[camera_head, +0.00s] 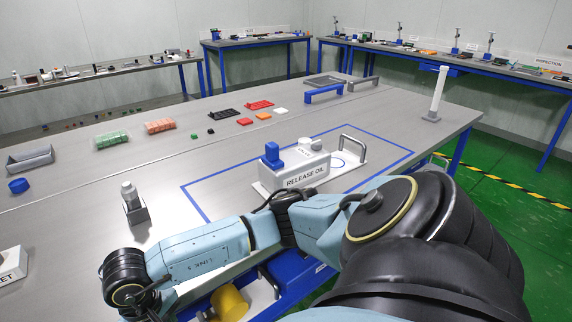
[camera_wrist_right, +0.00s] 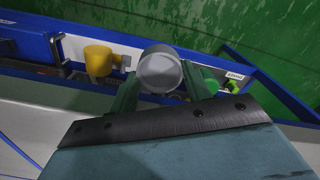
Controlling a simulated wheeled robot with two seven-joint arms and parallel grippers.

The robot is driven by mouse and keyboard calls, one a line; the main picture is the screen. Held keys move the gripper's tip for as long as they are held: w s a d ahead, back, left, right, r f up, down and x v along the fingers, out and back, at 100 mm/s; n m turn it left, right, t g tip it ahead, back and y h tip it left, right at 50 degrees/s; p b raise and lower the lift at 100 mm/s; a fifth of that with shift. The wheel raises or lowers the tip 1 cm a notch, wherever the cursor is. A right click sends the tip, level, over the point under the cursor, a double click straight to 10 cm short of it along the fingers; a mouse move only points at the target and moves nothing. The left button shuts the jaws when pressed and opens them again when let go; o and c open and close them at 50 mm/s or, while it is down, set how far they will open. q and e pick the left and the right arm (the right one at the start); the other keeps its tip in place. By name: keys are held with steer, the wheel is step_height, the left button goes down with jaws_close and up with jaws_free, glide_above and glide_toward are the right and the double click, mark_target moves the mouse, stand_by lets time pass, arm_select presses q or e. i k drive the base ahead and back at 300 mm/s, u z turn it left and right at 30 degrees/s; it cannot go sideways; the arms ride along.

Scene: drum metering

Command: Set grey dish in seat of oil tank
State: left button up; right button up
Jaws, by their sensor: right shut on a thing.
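The white oil tank (camera_head: 295,170), labelled RELEASE OIL, stands on the steel table inside a blue outlined rectangle, with a blue part on top at its left. At its right end are a metal hoop handle (camera_head: 354,142) and a blue ring mark (camera_head: 338,160). In the right wrist view, my right gripper (camera_wrist_right: 160,82) is shut on a round grey dish (camera_wrist_right: 160,70), held between its fingers. The dish is over the blue frame below the tabletop, apart from the tank. In the head view, my right gripper and the dish are out of sight. My left gripper is not in view.
A yellow vessel (camera_head: 230,301) sits low at the table's front; it also shows beside the dish in the wrist view (camera_wrist_right: 98,60). A small grey stand with a bottle (camera_head: 133,203) is left of the outline. A grey post (camera_head: 437,95) stands far right.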

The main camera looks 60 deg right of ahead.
mark_target(335, 163)
steer(key=u, duration=1.9)
steer(key=k, duration=2.65)
steer(key=z, duration=2.25)
